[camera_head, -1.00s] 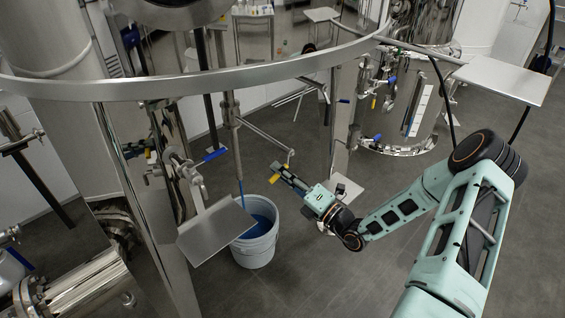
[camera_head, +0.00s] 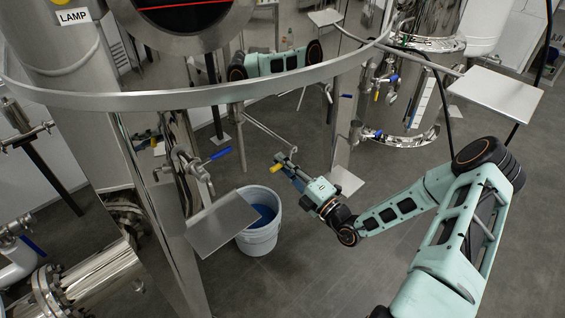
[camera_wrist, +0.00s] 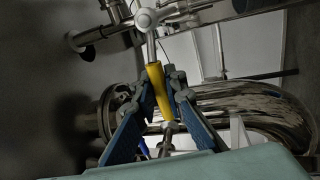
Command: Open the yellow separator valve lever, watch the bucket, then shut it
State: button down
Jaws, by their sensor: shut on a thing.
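The yellow lever (camera_wrist: 155,78) runs between the two blue fingers of my gripper (camera_wrist: 160,88) in the wrist view. Its upper end meets a metal valve stem (camera_wrist: 146,20). My gripper (camera_head: 284,166) is shut on the lever, and a bit of yellow (camera_head: 276,168) shows at its tips in the head view. The white bucket (camera_head: 258,238) stands on the floor to the left of and below my gripper, with blue liquid (camera_head: 265,213) inside. No blue stream shows between the vertical pipe (camera_head: 240,145) and the bucket.
A metal plate (camera_head: 208,224) juts out in front of the bucket and hides part of it. A blue-handled valve (camera_head: 217,154) sits on the left tank. A steel ring rail (camera_head: 200,97) crosses above. The grey floor (camera_head: 310,260) right of the bucket is clear.

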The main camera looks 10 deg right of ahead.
jog(key=c, duration=2)
grip_release()
jog(key=shift+o, duration=0.2)
jog(key=v, duration=1.2)
